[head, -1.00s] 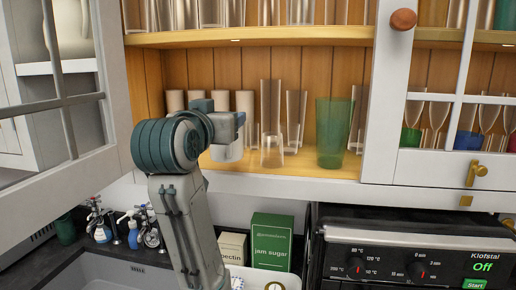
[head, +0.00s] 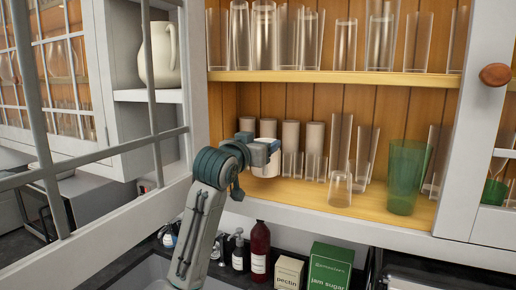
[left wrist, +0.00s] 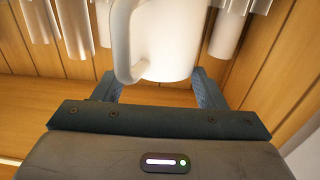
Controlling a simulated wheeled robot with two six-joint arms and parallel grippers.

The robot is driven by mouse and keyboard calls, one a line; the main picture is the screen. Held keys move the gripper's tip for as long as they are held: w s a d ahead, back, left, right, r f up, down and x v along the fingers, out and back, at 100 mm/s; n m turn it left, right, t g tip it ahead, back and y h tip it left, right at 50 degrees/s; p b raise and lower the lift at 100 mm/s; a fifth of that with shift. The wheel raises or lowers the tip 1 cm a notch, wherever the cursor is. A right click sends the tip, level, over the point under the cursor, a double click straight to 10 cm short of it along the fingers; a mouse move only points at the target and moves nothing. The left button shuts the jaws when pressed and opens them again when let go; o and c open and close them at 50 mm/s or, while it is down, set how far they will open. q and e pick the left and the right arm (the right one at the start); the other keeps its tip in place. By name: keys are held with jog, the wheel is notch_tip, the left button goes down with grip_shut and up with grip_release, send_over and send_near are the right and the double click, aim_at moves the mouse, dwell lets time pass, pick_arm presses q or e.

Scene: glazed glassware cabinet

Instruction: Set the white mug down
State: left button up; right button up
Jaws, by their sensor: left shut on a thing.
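The white mug (head: 267,168) is at the left end of the lower cabinet shelf (head: 330,200), partly hidden by my left gripper (head: 266,150). In the left wrist view the mug (left wrist: 165,45) fills the top middle, with its handle at its left. The blue fingers of my left gripper (left wrist: 155,92) are on either side of it, shut on it. The mug's base is at about shelf height; I cannot tell whether it touches the wood. My right gripper is not in view.
Several pale cylinders (head: 291,135) stand behind the mug. A clear glass (head: 340,190) and a green tumbler (head: 406,178) stand to its right. An open glazed door (head: 110,152) is on the left. A green jam sugar box (head: 330,266) stands below the shelf.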

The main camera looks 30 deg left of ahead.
aim_at(258, 175)
pick_arm(q)
jog(key=shift+w+a, duration=0.2)
jog(key=shift+a, duration=0.2)
jog(key=shift+w+a+f, duration=0.1)
jog(key=shift+w+f, duration=0.05)
jog(key=f+p, duration=0.2)
jog(key=shift+w+f, duration=0.25)
jog(key=shift+f, duration=0.05)
jog(key=shift+s+f, duration=0.1)
jog(key=shift+f, duration=0.15)
jog(key=shift+s+f, duration=0.1)
jog(key=shift+s, duration=0.05)
jog(key=shift+f, duration=0.1)
jog(key=o, duration=1.2)
